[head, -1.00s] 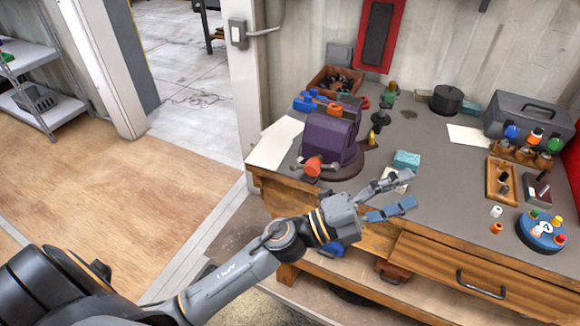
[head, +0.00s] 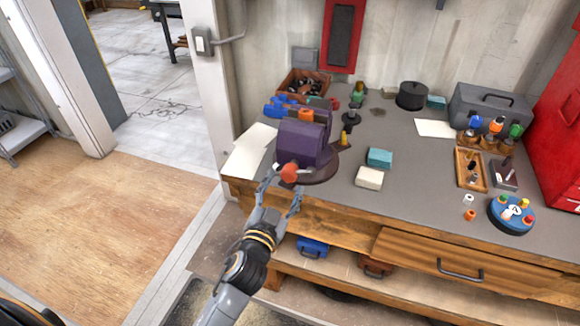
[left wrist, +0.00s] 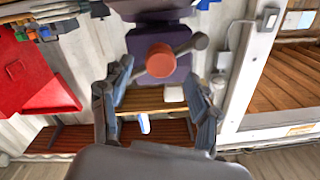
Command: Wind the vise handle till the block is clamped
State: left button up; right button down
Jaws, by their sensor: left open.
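The purple vise (head: 303,145) stands on a round dark base at the left front of the workbench. Its orange handle hub (head: 289,173) faces me; the left wrist view shows the hub (left wrist: 160,60) with a grey handle bar (left wrist: 199,41) slanting across it. My left gripper (head: 281,192) is open just in front of the hub. In the left wrist view its fingers stand either side below the hub, apart from it. A teal block (head: 379,158) and a cream block (head: 369,178) lie right of the vise. I cannot tell what is between the jaws. My right gripper is out of view.
A white sheet (head: 250,152) lies left of the vise, and an orange-brown bin (head: 303,85) stands behind it. A wooden tray (head: 470,169) and a blue round holder (head: 512,215) are at the right. The bench middle is mostly clear.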

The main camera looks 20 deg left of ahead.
aim_at(288, 178)
pick_arm(q)
jog(key=w+p, duration=0.1)
jog(key=w, duration=0.5)
jog(key=shift+c, duration=0.5)
jog(key=c, duration=1.1)
